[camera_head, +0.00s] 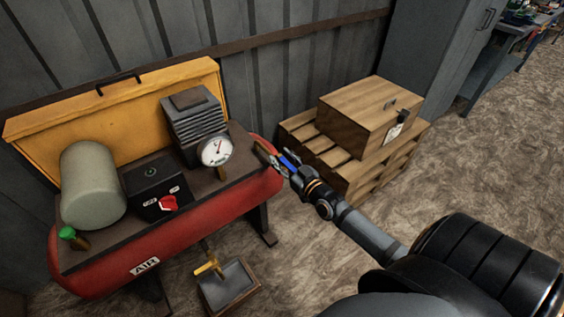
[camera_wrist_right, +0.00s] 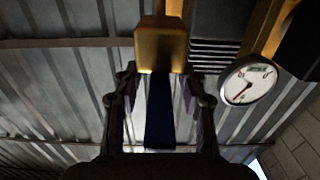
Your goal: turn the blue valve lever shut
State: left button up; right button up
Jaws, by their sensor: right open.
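The blue valve lever (camera_head: 289,160) shows at the right end of the red air tank (camera_head: 215,208), partly hidden by my right gripper (camera_head: 281,165). In the right wrist view the blue lever (camera_wrist_right: 160,112) runs down from a brass valve body (camera_wrist_right: 161,45). The fingers of my right gripper (camera_wrist_right: 159,80) are open, one on each side of the lever, with visible gaps. I cannot tell whether either finger touches it. My left gripper is in neither view.
The tank carries a pressure gauge (camera_head: 216,150), a black box with a red switch (camera_head: 167,204) and a green knob (camera_head: 67,233). A wooden crate (camera_head: 362,115) sits on pallets behind my right arm. Open floor lies right.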

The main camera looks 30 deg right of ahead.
jog(key=shift+c, duration=0.3)
grip_shut()
